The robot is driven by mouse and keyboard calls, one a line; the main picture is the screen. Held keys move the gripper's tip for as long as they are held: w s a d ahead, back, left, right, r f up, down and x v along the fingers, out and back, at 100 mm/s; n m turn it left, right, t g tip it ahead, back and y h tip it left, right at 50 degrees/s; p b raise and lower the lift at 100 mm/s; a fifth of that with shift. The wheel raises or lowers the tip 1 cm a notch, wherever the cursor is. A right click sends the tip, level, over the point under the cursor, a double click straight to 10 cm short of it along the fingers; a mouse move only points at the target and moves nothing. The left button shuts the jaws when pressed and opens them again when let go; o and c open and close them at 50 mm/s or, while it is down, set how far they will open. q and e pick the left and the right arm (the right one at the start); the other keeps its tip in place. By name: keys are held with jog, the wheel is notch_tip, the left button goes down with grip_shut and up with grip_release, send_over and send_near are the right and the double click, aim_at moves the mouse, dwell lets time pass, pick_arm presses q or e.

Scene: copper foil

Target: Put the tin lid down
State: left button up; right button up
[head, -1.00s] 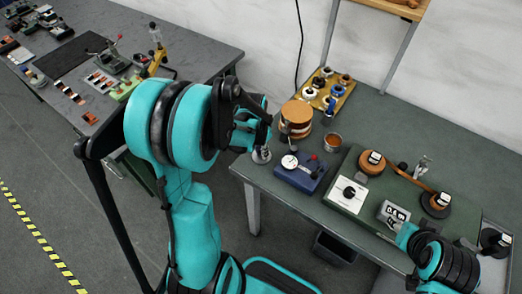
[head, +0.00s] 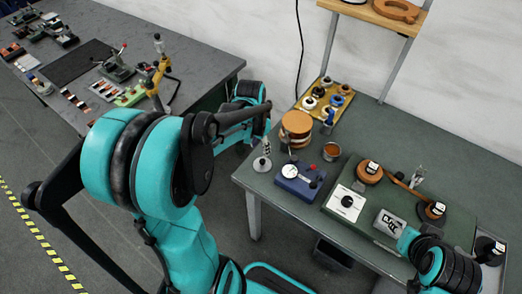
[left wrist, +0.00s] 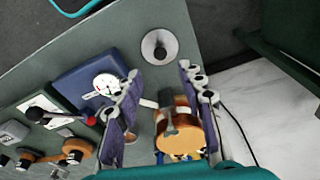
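I cannot make out a separate tin lid in either view. My left gripper (left wrist: 160,82) shows in the left wrist view with its fingers spread apart and nothing visible gripped between them. Beyond its tips is a round metal stand (left wrist: 159,47) with a dark centre. The stack (left wrist: 180,134) lies below and between the fingers. In the head view my left arm hides much of this gripper. My right gripper cannot be seen.
A blue gauge box (head: 300,178) stands in front of the tin. A green board (head: 330,203) with spools is to its right. A wooden rack (head: 322,105) of small spools is behind. The metal stand (head: 262,163) is near the table's left edge.

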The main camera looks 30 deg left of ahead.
pick_arm(q)
jog(key=s+d+r+n+t, duration=0.3)
jog(key=s+d+r+t, duration=0.2)
jog(key=s+d+r, duration=0.4)
jog(key=shift+s+d+r+t, duration=0.15)
jog(key=shift+s+d+t, duration=0.25)
jog(key=shift+d, duration=0.6)
jog(key=shift+w, duration=0.1)
notch_tip(320, 180, down, 5)
jog(key=b, duration=0.4)
jog(key=shift+r, duration=0.15)
